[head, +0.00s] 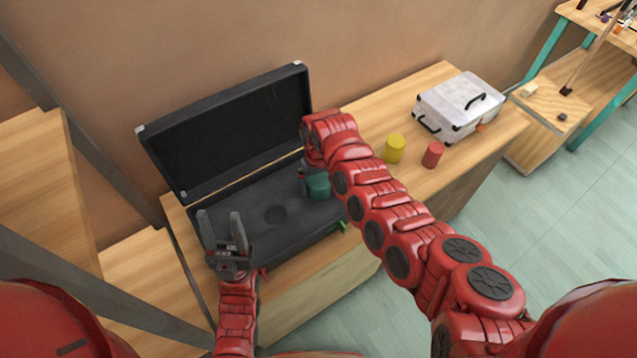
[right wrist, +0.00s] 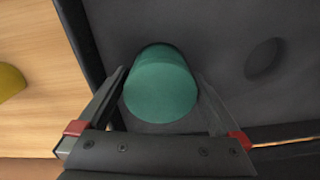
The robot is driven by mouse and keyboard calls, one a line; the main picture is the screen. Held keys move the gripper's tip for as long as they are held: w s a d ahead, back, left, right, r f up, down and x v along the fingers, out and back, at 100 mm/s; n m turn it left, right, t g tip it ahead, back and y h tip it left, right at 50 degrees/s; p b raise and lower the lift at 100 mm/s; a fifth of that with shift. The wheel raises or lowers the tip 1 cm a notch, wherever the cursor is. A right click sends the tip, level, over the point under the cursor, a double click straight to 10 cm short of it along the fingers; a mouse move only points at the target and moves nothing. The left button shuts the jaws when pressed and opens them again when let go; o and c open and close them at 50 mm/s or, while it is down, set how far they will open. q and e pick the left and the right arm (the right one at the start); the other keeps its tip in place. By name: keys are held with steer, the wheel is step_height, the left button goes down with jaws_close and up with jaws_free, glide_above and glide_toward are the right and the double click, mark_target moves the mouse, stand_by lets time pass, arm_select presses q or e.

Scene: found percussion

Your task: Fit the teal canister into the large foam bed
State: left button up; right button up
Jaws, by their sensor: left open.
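The teal canister (head: 318,187) is at the right end of the open black case, upright as far as I can see. My right gripper (right wrist: 160,80) has a finger on each side of it and appears shut on it; the canister (right wrist: 160,92) fills the space between the fingers. The dark foam (head: 243,232) lines the case. One round recess (head: 275,214) shows empty, also in the right wrist view (right wrist: 264,57). No other bed shows; the foam under the canister is hidden, so I cannot tell whether it touches. My left gripper (head: 222,232) is open and empty over the case's front left.
The case lid (head: 230,125) stands open at the back. A yellow canister (head: 394,149), a red canister (head: 433,155) and a silver case (head: 458,105) stand to the right on the wooden bench (head: 490,147). A green latch (head: 342,226) is on the case front.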

steer(key=shift+r, duration=0.1)
steer(key=shift+r, duration=0.5)
step_height(320, 180, up, 11)
steer(key=shift+f+b, duration=0.2)
steer(key=shift+b, duration=0.45)
steer(key=shift+r, duration=0.3)
